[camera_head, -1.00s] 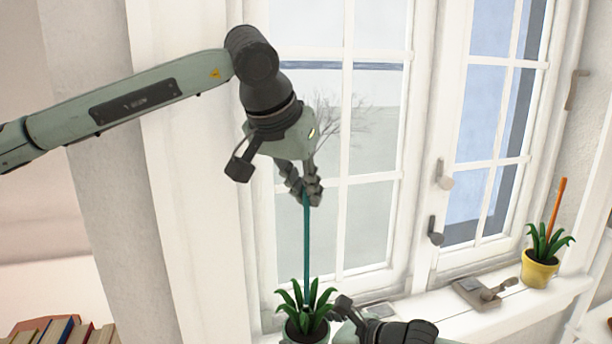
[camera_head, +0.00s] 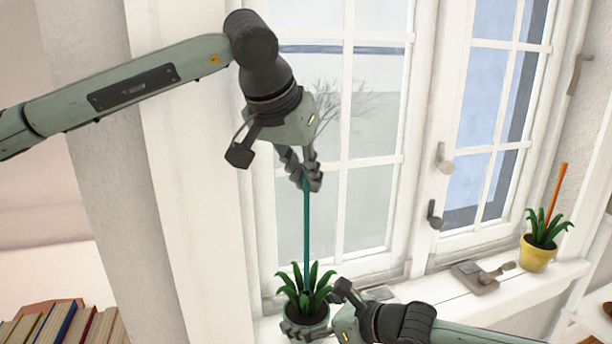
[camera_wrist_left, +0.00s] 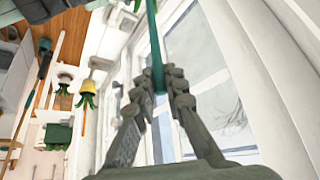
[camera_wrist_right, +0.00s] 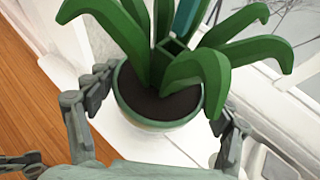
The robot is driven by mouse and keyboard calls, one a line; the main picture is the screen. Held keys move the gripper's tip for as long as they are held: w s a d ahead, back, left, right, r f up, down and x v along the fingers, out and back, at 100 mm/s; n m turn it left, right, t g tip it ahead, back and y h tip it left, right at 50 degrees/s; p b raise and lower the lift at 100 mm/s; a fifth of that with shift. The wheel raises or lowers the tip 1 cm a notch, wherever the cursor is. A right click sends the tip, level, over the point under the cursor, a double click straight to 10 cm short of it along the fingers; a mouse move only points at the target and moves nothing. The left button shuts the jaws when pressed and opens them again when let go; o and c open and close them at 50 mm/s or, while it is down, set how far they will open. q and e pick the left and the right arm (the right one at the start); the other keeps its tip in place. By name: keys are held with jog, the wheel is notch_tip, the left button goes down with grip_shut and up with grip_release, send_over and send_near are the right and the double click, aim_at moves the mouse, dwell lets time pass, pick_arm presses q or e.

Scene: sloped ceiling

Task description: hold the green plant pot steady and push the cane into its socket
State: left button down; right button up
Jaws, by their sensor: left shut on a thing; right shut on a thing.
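The teal cane (camera_head: 306,225) stands nearly upright. My left gripper (camera_head: 306,182) is shut on its upper end; the left wrist view also shows the cane (camera_wrist_left: 155,40) between the fingers. Its lower end goes down among the leaves of the plant in the green pot (camera_head: 308,318) on the sill. In the right wrist view, a dark green square socket (camera_wrist_right: 172,46) rises from the soil, and the cane (camera_wrist_right: 186,18) is just behind it. I cannot tell whether the tip is inside. My right gripper (camera_wrist_right: 158,98) is shut on the pot (camera_wrist_right: 150,122), a finger on each side.
A yellow pot (camera_head: 537,254) with a plant and an orange cane stands at the right end of the sill (camera_head: 440,290). A grey metal piece (camera_head: 478,277) lies between. The window (camera_head: 365,200) is close behind the cane. Books (camera_head: 65,325) are at lower left.

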aim_at(305, 206)
pick_arm(q)
jog(key=shift+f, duration=2.9)
jog(key=c, duration=1.5)
grip_release()
jog(key=v, duration=1.2)
